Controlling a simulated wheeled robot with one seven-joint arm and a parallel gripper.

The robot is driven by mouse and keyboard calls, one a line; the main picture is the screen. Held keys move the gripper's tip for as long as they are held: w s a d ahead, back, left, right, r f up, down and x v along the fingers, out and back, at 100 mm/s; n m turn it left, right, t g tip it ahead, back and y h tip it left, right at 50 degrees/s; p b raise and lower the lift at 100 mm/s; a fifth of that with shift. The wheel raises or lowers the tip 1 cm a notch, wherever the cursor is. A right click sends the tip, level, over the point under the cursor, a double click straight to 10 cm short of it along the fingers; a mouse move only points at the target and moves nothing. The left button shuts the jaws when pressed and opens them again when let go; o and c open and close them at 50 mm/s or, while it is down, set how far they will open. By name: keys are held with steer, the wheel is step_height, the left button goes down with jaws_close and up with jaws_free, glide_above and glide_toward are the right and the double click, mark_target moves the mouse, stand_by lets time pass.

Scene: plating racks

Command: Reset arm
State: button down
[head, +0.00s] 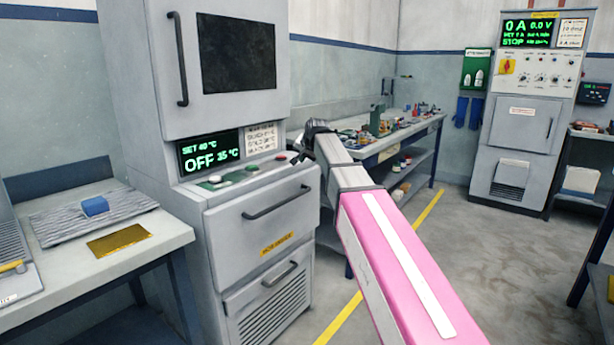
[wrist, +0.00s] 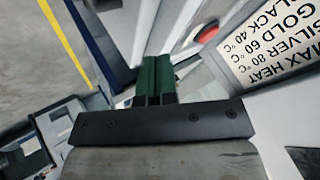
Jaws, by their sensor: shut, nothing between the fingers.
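My arm, with pink, white and grey links, reaches in from the lower right of the head view. It ends in my gripper (head: 302,147), near the right end of the control panel of the grey cabinet (head: 245,222). In the wrist view the two green fingers of my gripper (wrist: 153,72) are side by side, shut with nothing between them. A red button (head: 281,157) is on the panel beside the gripper, and a red round part (wrist: 208,32) shows close to the fingers in the wrist view. I cannot tell whether the fingers touch anything.
The cabinet display (head: 210,152) reads OFF, SET 40 °C, 35 °C. A cluttered bench (head: 395,141) stands behind my arm. The floor at right (head: 510,260) is clear.

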steer(key=s+d+f+n+g+h, duration=0.1)
steer(key=s+d+f+g, duration=0.1)
steer(key=s+d+f, duration=0.65)
steer(key=s+d+f+g+h, duration=0.15)
steer(key=s+f, duration=0.35)
steer(key=f, duration=0.8)
steer(key=s+d+f+n+g, duration=0.1)
steer(key=s+d+f+g, duration=0.1)
steer(key=s+d+f, duration=0.65)
steer(key=s+d+f+n+g+h, duration=0.1)
steer(key=s+d+f+g, duration=0.1)
steer(key=s+f, duration=0.8)
steer(key=shift+s+d+f, duration=0.15)
steer(key=shift+s+f, duration=0.1)
steer(key=shift+s, duration=0.1)
